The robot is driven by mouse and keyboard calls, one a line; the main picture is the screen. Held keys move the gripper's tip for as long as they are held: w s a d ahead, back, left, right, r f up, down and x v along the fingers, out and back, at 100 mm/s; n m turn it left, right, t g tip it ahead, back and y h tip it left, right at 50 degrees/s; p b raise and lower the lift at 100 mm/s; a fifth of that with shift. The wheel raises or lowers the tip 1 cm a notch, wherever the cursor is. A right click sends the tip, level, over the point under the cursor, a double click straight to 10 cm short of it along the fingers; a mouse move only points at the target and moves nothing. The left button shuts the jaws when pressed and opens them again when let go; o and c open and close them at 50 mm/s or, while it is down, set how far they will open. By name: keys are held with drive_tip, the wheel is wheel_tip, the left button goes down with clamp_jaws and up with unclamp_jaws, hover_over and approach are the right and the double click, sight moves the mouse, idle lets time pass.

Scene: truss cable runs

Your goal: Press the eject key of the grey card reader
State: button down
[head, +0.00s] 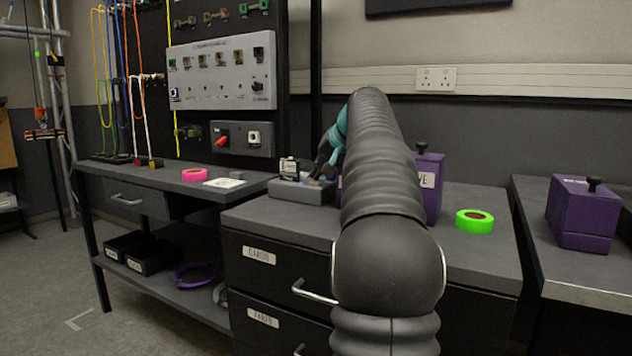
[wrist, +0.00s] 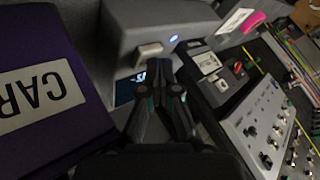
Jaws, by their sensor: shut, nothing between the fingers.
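The grey card reader (head: 298,190) is a low box on top of the drawer cabinet. In the wrist view the reader (wrist: 165,18) fills the top middle, with a small blue light (wrist: 173,39) and a pale raised key (wrist: 150,50) on its face. A blue patch with white marks (wrist: 130,86), perhaps a card, shows below the key. My gripper (wrist: 169,72) is shut and empty, its tips close below and right of the key. I cannot tell whether they touch anything. In the head view my gripper (head: 326,160) is partly hidden by my arm, over the reader's right end.
A purple box (head: 430,190) stands close right of my gripper; a purple box labelled CAR (wrist: 45,90) fills the wrist view's left. Green tape (head: 474,221) lies further right. A small dark block with a white label (wrist: 208,63) sits beside the reader. A switch panel (head: 222,72) stands behind.

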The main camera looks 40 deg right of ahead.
drive_tip(key=shift+d+f, duration=0.1)
drive_tip(key=shift+f, duration=0.7)
drive_tip(key=shift+r, duration=0.1)
drive_tip(key=shift+d+r+p, duration=0.35)
drive_tip(key=shift+r+p, duration=0.45)
drive_tip(key=shift+p, duration=0.15)
drive_tip(key=shift+w+a+r, duration=0.1)
drive_tip(key=shift+r, duration=0.2)
wheel_tip(320, 180, up, 5)
drive_tip(key=p, duration=0.5)
idle(0.4)
